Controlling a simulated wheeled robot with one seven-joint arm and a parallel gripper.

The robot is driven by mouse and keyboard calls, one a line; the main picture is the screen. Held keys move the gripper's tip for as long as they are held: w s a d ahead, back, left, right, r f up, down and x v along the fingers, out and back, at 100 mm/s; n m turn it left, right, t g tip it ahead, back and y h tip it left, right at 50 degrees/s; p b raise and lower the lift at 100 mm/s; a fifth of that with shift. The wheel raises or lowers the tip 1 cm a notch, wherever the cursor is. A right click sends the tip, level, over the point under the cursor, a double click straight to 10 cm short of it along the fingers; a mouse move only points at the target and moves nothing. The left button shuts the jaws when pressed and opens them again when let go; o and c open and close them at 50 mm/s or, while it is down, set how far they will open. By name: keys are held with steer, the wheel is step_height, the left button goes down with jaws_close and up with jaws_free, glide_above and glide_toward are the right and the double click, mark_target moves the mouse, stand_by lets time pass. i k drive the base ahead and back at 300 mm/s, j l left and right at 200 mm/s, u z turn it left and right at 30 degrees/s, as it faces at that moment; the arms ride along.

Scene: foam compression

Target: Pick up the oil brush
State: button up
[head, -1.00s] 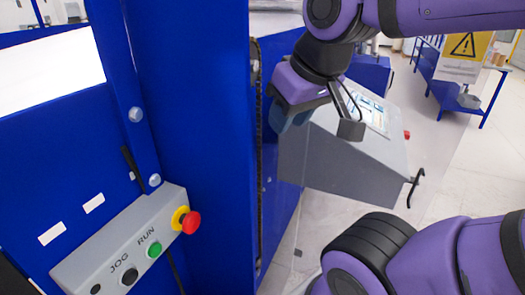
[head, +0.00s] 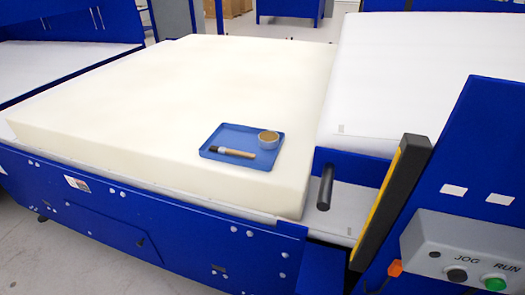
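The oil brush (head: 234,153) lies flat in a shallow blue tray (head: 222,134) in the head view. It has a light wooden handle pointing right and a dark end at the left. A small round cup with brownish contents (head: 268,137) stands in the same tray, at its right side. The tray rests on a large cream foam block (head: 150,100), near its front right corner. My gripper is not in view now.
The foam lies on a blue machine frame (head: 150,215). A white padded surface (head: 390,80) is at the right. A black and yellow upright bar (head: 392,200) and a control box (head: 470,255) with JOG and RUN buttons stand at the front right. The foam around the tray is clear.

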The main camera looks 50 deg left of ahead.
mark_target(222, 150)
steer(key=k+j+u, duration=0.3)
steer(key=l+u, duration=0.1)
steer(key=u, duration=0.3)
steer(key=i+l+u, duration=0.1)
steer(key=u, duration=0.35)
steer(key=l+u, duration=0.15)
steer(key=u, duration=0.25)
steer(key=l+u, duration=0.15)
steer(key=u, duration=0.25)
steer(key=i+j+z, duration=0.1)
steer(key=j+z, duration=0.15)
steer(key=j, duration=1.05)
steer(key=i+j+z, duration=0.25)
steer(key=i+j, duration=0.25)
steer(key=i, duration=0.15)
steer(key=i+j+z, duration=0.1)
steer(key=i, duration=0.35)
